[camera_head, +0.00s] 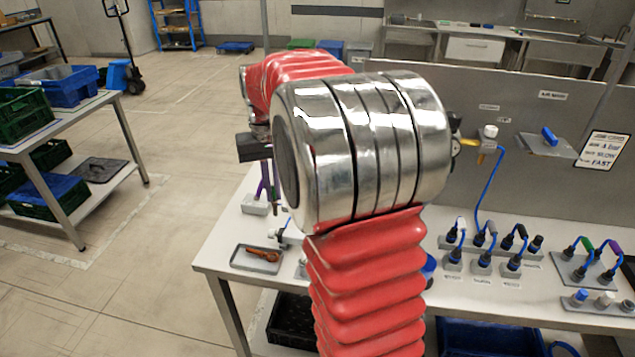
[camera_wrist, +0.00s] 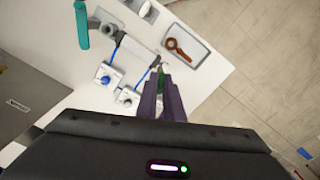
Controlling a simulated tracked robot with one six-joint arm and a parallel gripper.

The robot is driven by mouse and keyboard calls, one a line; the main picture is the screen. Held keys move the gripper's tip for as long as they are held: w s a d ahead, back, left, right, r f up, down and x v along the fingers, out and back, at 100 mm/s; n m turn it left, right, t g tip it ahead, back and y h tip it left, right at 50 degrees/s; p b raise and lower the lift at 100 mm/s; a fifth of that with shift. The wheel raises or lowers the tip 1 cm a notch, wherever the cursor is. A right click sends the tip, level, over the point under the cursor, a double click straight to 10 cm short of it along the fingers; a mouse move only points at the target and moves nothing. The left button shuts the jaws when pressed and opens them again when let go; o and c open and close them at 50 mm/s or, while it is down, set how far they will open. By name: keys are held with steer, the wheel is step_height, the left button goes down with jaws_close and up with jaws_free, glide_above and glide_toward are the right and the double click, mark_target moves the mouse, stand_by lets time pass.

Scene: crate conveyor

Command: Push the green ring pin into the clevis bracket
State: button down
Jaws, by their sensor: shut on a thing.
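My gripper shows in the wrist view (camera_wrist: 160,84) with its purple fingers close together. A small piece of the green ring pin (camera_wrist: 159,69) shows at the fingertips, and the fingers are shut on it. The rest of the pin is hidden by the fingers.
A grey tray with an orange-brown wrench (camera_head: 262,259) lies at the bench's left end, also in the wrist view (camera_wrist: 177,45). Blocks with blue cables (camera_wrist: 108,75) stand beside the fingers. A teal bar (camera_wrist: 82,25) is farther left. More connector blocks (camera_head: 482,262) stand at right.

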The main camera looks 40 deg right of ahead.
steer(key=w+a+f+n, duration=0.2)
steer(key=w+a+f, duration=0.2)
steer(key=a, duration=0.6)
steer(key=w+a+f+n, duration=0.3)
steer(key=w+a+f, duration=0.1)
steer(key=w+a, duration=0.3)
steer(key=a, duration=0.2)
steer(key=shift+w+a+f, duration=0.35)
steer(key=shift+w, duration=0.05)
